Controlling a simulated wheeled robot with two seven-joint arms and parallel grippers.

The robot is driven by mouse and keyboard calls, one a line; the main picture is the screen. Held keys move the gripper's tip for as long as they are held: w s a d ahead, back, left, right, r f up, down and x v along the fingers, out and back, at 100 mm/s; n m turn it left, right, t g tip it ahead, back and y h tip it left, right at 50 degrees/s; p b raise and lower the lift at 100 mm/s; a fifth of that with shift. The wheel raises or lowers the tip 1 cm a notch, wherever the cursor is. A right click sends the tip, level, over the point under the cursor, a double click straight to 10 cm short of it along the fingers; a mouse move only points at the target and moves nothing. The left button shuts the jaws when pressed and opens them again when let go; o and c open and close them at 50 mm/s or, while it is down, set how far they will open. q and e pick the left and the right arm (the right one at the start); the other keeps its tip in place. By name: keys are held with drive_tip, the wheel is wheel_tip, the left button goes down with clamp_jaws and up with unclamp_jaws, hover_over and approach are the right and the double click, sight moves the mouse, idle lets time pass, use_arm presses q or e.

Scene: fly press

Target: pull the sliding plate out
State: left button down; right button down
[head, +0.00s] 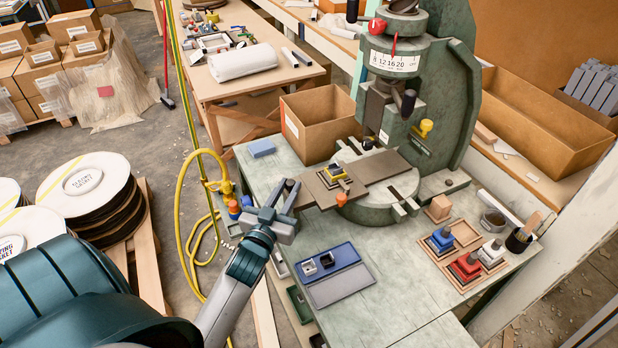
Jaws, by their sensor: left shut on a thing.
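The sliding plate (318,194) is a flat grey-brown slab lying at the foot of the green fly press (461,105). Its left end sticks out past the round press bed (380,207) toward my left arm. My right gripper is not in view.
On the green bench, a blue tray (343,288) lies in front of the plate, and a cardboard box (317,130) stands behind it. Wooden trays with red, blue and white blocks (465,268) are at right. A yellow hose (184,240) hangs left of the bench.

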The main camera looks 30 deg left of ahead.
use_arm(q)
drive_tip(key=shift+s+a, duration=0.45)
drive_tip(key=shift+s, duration=0.3)
drive_tip(key=shift+s+a, duration=0.4)
drive_tip(key=shift+s, duration=0.3)
drive_tip(key=c, duration=1.5)
unclamp_jaws()
drive_tip(key=shift+c, duration=0.2)
drive_tip(key=shift+s, duration=0.1)
drive_tip(key=b+v, duration=0.4)
drive_tip(key=v, duration=1.3)
drive_tip(key=shift+b, duration=0.35)
drive_tip(key=shift+f, duration=0.1)
